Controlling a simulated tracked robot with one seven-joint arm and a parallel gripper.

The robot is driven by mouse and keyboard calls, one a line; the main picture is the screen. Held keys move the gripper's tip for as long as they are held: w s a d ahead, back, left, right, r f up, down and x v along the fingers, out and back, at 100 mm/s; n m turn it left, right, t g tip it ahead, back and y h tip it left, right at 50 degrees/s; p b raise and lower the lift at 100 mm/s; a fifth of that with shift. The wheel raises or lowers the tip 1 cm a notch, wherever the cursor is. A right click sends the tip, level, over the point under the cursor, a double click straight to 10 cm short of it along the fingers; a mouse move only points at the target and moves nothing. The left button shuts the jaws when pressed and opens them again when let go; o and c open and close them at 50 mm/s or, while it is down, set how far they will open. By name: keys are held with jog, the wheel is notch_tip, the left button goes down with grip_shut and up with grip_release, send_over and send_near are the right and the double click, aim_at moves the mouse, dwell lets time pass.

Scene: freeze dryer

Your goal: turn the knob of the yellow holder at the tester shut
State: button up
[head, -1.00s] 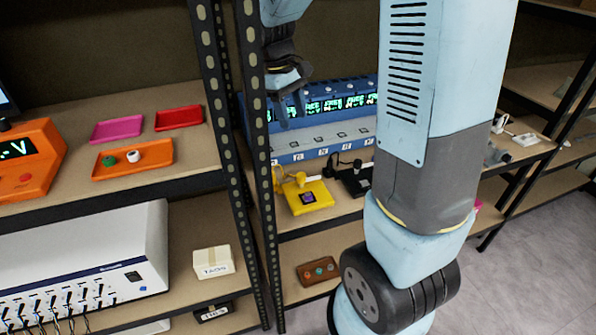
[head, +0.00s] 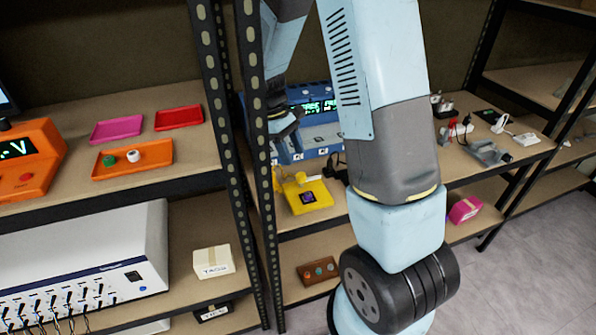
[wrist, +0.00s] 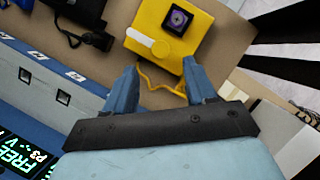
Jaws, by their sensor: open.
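The yellow holder (head: 308,196) sits on the middle shelf, in front of the blue tester (head: 310,143) with green displays. In the wrist view the yellow holder (wrist: 203,45) lies beyond my fingertips, with a dark purple-centred chip on it. My arm covers part of the tester.
A black holder (wrist: 88,38) stands beside the yellow one, and a yellow cable curls by the fingers. The perforated shelf post (head: 254,150) is close on the left. A brown box (head: 318,270) lies on the shelf below. White adapters (head: 522,138) lie further right.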

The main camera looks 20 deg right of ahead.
aim_at(301, 174)
jog(key=x, duration=0.7)
jog(key=shift+r, duration=0.1)
jog(key=c, duration=1)
jog(key=shift+a, duration=0.2)
grip_shut()
jog(key=shift+d, duration=0.1)
